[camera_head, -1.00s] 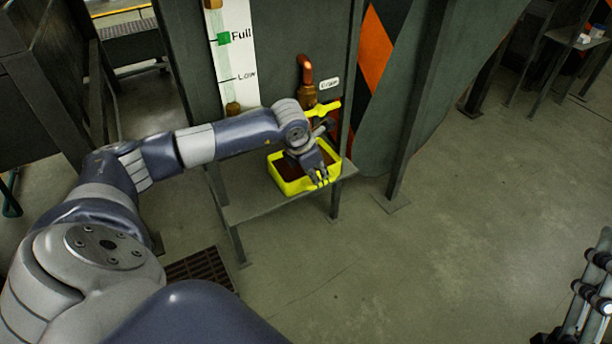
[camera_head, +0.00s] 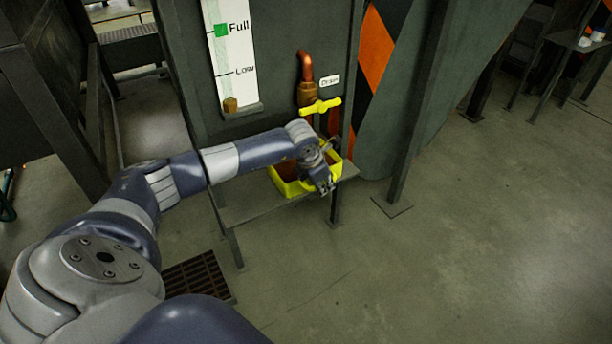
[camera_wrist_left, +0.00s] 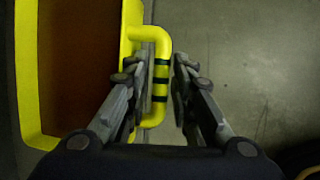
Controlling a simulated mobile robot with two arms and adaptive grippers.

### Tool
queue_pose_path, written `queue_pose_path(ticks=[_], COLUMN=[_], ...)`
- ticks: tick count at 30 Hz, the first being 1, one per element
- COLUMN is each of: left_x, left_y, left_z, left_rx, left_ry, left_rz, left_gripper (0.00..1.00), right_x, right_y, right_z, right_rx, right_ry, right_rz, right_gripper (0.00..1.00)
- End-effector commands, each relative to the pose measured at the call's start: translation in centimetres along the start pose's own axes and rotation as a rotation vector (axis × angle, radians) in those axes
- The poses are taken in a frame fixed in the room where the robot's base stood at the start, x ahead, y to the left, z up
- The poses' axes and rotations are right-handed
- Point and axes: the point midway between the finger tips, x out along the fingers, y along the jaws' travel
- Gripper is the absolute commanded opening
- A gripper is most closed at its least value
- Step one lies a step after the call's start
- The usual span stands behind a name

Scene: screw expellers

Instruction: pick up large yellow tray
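The large yellow tray (camera_head: 284,187) sits on a small grey stand below the drain pipe, with dark reddish-brown contents. My left gripper (camera_head: 324,189) is at its front right side and covers part of it. In the left wrist view the tray's rim (camera_wrist_left: 30,120) is at the left, and its yellow handle (camera_wrist_left: 161,75) with dark bands sticks out to the right. My left gripper's fingers (camera_wrist_left: 155,68) are open, one on each side of the handle, with a gap visible on the right. My right gripper is not in view.
The stand (camera_head: 262,208) is narrow, against a dark tank wall. Above the tray is a copper drain pipe (camera_head: 306,68) with a yellow valve handle (camera_head: 321,106). A dark post (camera_head: 410,130) stands to the right. The floor in front is clear.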

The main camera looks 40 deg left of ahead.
Motion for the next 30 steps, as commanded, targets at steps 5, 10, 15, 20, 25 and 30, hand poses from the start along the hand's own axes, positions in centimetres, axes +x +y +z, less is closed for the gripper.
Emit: queue_pose_path(ticks=[5,10,15,20,25,30], left_x=[1.3,1.2,1.2,1.2,1.1,0.2], left_y=[0.0,0.0,0.0,0.1,0.1,0.3], left_z=[0.1,0.1,0.1,0.1,0.1,0.6], left_rx=[0.0,0.001,0.001,0.001,0.001,0.001], left_ry=[-0.001,-0.001,-0.001,-0.002,-0.002,-0.004], left_rz=[0.0,0.0,0.0,0.001,0.001,0.001], left_gripper=[0.23,0.23,0.0,0.0,0.0,0.0], right_x=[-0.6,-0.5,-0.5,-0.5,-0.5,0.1], right_y=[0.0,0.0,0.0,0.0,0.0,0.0], right_z=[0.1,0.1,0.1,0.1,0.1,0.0], right_rx=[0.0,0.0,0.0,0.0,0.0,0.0], right_ry=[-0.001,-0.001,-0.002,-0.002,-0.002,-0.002], right_rz=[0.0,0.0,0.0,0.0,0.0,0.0], right_gripper=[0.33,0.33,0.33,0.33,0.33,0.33])
